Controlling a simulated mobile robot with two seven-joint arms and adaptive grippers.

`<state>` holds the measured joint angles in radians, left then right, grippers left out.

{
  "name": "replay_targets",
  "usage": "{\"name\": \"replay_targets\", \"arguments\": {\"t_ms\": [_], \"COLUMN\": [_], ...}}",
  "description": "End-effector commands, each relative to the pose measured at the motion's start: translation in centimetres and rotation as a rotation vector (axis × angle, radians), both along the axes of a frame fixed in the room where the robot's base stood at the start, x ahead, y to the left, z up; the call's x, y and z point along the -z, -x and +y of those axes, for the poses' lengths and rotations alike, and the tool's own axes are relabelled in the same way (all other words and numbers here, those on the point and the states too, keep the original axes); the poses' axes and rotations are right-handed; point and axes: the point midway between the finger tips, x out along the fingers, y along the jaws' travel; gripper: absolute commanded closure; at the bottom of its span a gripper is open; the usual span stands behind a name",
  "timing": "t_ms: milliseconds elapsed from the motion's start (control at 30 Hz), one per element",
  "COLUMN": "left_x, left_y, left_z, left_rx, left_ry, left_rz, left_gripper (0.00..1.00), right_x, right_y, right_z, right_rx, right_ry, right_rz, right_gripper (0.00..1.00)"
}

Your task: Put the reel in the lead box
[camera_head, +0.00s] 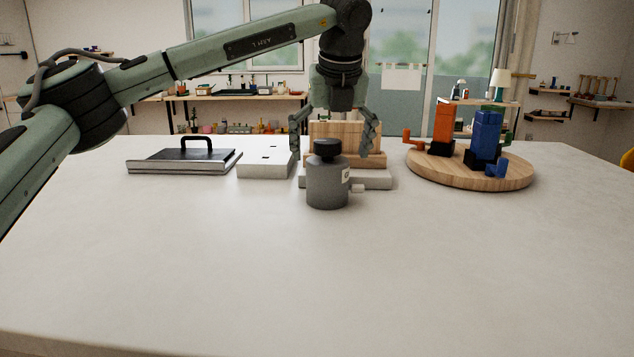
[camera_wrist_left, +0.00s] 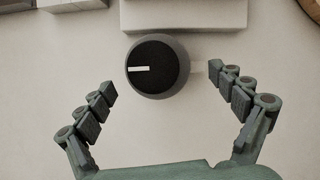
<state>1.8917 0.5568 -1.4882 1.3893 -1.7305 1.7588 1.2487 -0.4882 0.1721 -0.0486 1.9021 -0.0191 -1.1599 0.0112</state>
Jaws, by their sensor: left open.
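A grey canister (camera_head: 327,184) with a black knob-like top stands upright on the table. A pale label and a small white tab show on its right side. In the left wrist view its black top (camera_wrist_left: 158,68) has a white line. My left gripper (camera_head: 333,138) is open above and around the canister's top, one finger on each side with gaps, not gripping it. I cannot tell for sure which thing is the reel or the lead box. A flat box with a dark top and black handle (camera_head: 181,159) lies at the left. My right gripper is out of view.
A white block with small slots (camera_head: 265,163) sits left of the canister. A stepped wooden piece (camera_head: 372,160) on a white base (camera_head: 375,180) stands close behind it. A round wooden board (camera_head: 430,172) at right holds orange and blue block towers. The table's front is clear.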

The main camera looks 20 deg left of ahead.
Motion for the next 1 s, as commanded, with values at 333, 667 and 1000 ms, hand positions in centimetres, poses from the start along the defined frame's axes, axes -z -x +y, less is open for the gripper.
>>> {"name": "replay_targets", "arguments": {"t_ms": [333, 667, 1000], "left_x": [3.4, 6.9, 7.0], "left_y": [-1.4, -2.8, -2.8], "left_z": [0.9, 1.7, 1.7], "left_rx": [-0.014, -0.012, -0.011], "left_ry": [0.003, 0.003, 0.004], "left_rz": [0.001, 0.000, -0.001], "left_gripper": [0.07, 0.07, 0.21], "right_x": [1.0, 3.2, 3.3], "right_y": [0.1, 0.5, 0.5], "right_z": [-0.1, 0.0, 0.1], "right_rx": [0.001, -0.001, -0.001], "right_ry": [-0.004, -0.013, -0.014], "right_rz": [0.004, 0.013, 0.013], "right_gripper": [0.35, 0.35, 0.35]}}
